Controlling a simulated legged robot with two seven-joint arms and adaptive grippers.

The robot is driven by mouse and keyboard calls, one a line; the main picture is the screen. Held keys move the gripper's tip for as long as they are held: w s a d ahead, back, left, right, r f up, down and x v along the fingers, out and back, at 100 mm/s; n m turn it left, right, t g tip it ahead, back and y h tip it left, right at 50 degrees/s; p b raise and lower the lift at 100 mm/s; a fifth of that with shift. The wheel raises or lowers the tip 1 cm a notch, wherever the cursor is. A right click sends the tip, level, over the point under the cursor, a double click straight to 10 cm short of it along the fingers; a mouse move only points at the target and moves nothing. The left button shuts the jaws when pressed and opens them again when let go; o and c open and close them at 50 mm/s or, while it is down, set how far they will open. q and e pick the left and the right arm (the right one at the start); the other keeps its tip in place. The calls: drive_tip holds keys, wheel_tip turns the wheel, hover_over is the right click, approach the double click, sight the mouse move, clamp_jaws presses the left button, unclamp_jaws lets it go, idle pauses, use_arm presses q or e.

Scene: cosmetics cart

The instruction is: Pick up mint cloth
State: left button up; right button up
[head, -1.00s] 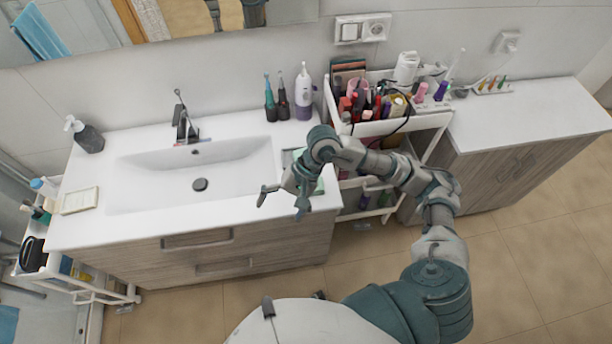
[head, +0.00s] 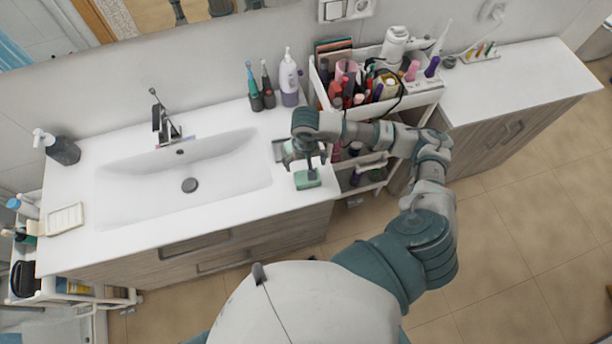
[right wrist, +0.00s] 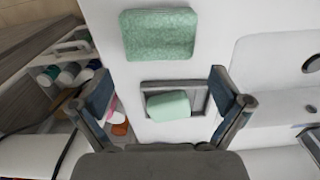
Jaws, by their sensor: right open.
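The mint cloth (head: 307,179) is a flat green textured rectangle on the white counter, near its front right edge. In the right wrist view the cloth (right wrist: 158,35) lies whole in sight, beyond my fingertips. My right gripper (head: 304,160) is just behind the cloth in the head view, above the counter. In the right wrist view the gripper (right wrist: 158,80) is open and empty, fingers wide apart. A smooth mint block (right wrist: 168,105) lies in a grey-rimmed tray (right wrist: 145,86) between the fingers in that view. My left gripper is out of view.
The sink basin (head: 188,205) is left of my right gripper. Bottles (head: 290,80) stand behind it. A crowded white cart (head: 425,98) stands to the right, close to my arm. A soap dish (head: 65,219) lies at the counter's far left.

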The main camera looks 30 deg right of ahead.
drive_tip(key=shift+s+f, duration=0.1)
drive_tip(key=shift+f, duration=0.15)
drive_tip(key=shift+s+f, duration=0.1)
drive_tip(key=shift+f, duration=0.25)
wheel_tip(320, 180, down, 4)
drive_tip(key=shift+d+r+p, duration=0.1)
drive_tip(key=shift+d+p, duration=0.05)
drive_tip(key=shift+p, duration=0.65)
drive_tip(key=shift+f, duration=0.35)
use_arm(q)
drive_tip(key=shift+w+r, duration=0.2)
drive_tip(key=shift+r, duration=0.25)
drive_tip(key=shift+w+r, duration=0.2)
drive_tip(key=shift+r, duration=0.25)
use_arm(e)
drive_tip(key=shift+a, duration=0.2)
drive_tip(key=c, duration=0.8)
